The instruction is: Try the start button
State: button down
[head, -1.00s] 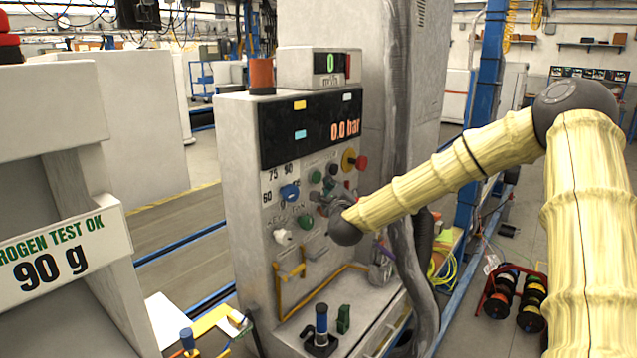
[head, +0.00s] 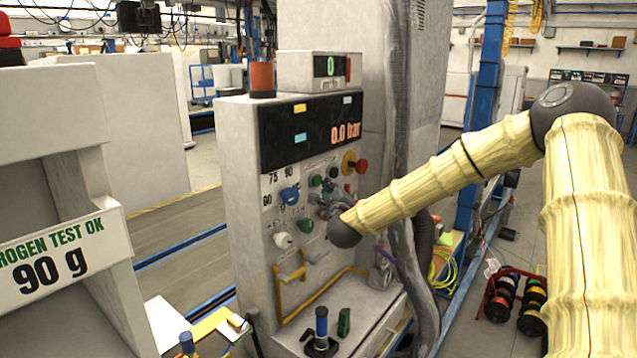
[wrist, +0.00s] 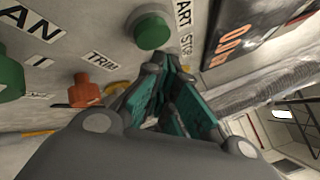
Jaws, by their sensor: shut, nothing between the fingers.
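The start button is a round green button (wrist: 153,31) beside a partly visible "START STOP" label in the wrist view. In the head view it appears as a small green button (head: 316,180) on the upright control panel (head: 240,200). My gripper (wrist: 172,65) is shut and empty, its fingertips close beside the green button at the panel face. I cannot tell whether they touch anything. In the head view my gripper (head: 327,203) is small, dark and partly hidden by my wrist, and it covers some of the controls.
A grey hose (head: 408,250) hangs to the right.

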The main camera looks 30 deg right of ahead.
jog(key=shift+w+a, duration=0.1)
dwell(0.6)
jog(key=shift+w+a+b, duration=0.15)
jog(key=shift+w+b, duration=0.15)
jog(key=shift+b, duration=0.2)
jog(key=shift+w+a+b, duration=0.15)
jog(key=shift+w+b, duration=0.2)
jog(key=shift+w, duration=0.05)
dwell(0.8)
jog(key=shift+s, duration=0.2)
jog(key=shift+s+d, duration=0.3)
jog(key=shift+s, duration=0.3)
dwell(0.3)
jog(key=s, duration=0.1)
jog(key=s+d, duration=0.1)
jog(key=s, duration=0.1)
jog(key=s+d, duration=0.1)
jog(key=shift+s, duration=0.3)
jog(key=shift+s+f, duration=0.1)
dwell(0.9)
